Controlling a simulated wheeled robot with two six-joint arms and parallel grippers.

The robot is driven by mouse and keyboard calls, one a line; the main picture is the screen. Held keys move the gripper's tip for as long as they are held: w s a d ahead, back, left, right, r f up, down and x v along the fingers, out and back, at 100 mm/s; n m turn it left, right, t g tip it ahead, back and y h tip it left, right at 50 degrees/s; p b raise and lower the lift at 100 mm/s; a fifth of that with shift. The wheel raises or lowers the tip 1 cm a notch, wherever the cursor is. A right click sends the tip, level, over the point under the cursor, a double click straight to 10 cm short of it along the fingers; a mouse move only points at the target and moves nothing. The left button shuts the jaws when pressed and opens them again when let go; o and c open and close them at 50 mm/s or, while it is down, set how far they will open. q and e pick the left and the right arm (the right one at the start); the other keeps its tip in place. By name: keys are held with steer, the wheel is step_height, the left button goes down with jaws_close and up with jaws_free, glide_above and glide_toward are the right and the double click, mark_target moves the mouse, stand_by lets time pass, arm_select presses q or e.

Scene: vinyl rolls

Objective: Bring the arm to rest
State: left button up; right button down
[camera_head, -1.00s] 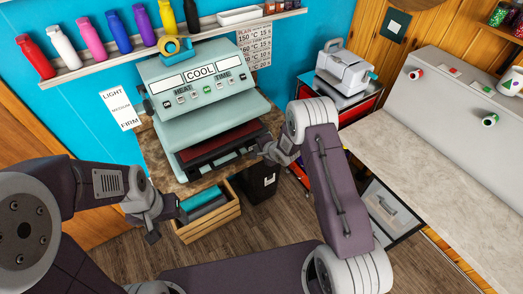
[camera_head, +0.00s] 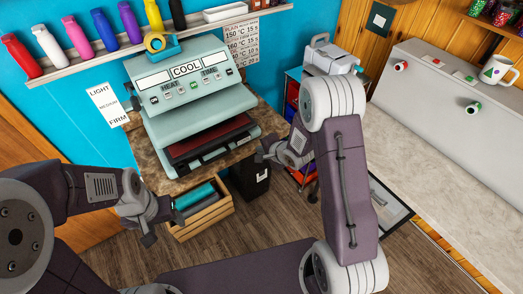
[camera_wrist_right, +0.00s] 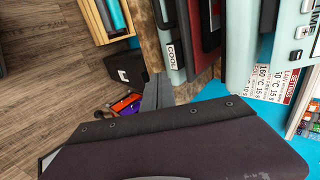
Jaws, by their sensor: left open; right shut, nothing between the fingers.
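My left gripper (camera_head: 160,220) is open and empty, low in front of the wooden crate's left side in the head view. My right gripper (camera_head: 264,153) is shut and empty, just right of the pale green heat press (camera_head: 195,110) and apart from it as far as I can tell. Its closed fingers also show in the right wrist view (camera_wrist_right: 156,93). The press reads COOL on its display and has a dark red pad between its plates.
A wooden crate (camera_head: 208,222) with teal and grey rolls stands below the press. A black bin (camera_head: 250,184) is beside it. A pale worktop (camera_head: 440,165) with a mug (camera_head: 496,69) runs along the right. Bottles line the shelf (camera_head: 130,48) above.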

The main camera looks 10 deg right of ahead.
step_height(320, 180, up, 9)
steer(key=s+d+n+t+h+b, duration=0.1)
steer(key=n+h+b, duration=0.1)
steer(key=b, duration=0.1)
steer(key=s+f+n+g, duration=0.2)
steer(key=s+n+g, duration=0.1)
steer(key=s, duration=0.4)
steer(key=s+d+f+n+g, duration=0.1)
steer(key=s+f+n+g, duration=0.1)
steer(key=s+n, duration=0.3)
steer(key=s+d+f+n+g+h, duration=0.1)
steer(key=s+f+n+g, duration=0.1)
steer(key=s, duration=0.7)
steer(key=shift+s+d+n+g, duration=0.15)
steer(key=shift+s+n+g, duration=0.25)
steer(key=shift+n+g, duration=0.45)
